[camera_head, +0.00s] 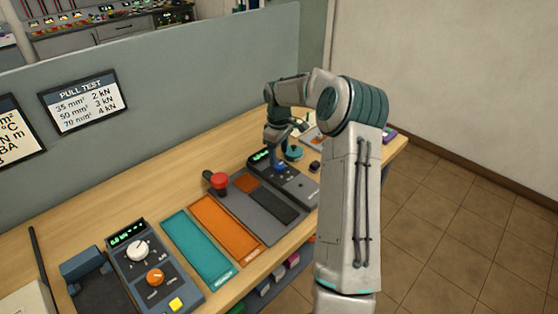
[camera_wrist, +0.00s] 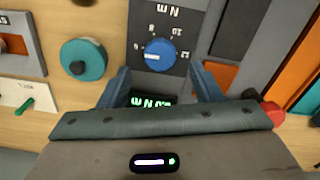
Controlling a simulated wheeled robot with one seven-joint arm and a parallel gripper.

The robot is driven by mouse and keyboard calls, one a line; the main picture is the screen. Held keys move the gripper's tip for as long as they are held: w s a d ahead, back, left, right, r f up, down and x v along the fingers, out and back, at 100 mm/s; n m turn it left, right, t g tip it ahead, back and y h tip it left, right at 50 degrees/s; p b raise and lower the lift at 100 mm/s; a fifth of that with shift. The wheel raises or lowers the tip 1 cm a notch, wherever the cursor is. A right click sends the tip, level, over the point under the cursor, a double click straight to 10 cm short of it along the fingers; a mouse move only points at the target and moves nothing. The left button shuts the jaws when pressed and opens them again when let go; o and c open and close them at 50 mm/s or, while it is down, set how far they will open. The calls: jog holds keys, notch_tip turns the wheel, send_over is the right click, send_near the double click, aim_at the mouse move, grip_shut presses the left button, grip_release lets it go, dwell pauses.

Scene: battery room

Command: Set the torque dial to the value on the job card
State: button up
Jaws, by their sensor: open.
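The torque dial is a blue round knob (camera_wrist: 160,55) on a dark grey panel marked "N m", which appears upside down in the wrist view. Its white mark points left in that view, near an upside-down number. A green lit display (camera_wrist: 152,99) below it is partly hidden by my gripper; its digits are not clear. My gripper (camera_wrist: 161,78) is open, its two fingers apart below the knob, not visibly closed on it. In the head view my gripper (camera_head: 279,158) is over the panel, at the blue knob (camera_head: 280,168).
Orange (camera_head: 227,229) and teal (camera_head: 196,248) mats lie nearer. A second panel (camera_head: 150,266) has white and orange knobs. A teal round thing (camera_wrist: 84,60) sits beside the dial panel. A "PULL TEST" sign (camera_head: 84,102) hangs on the partition.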

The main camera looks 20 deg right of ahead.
aim_at(279, 164)
jog(key=shift+f, duration=2.25)
jog(key=shift+c, duration=0.3)
jog(key=c, duration=0.9)
jog(key=shift+c, duration=0.2)
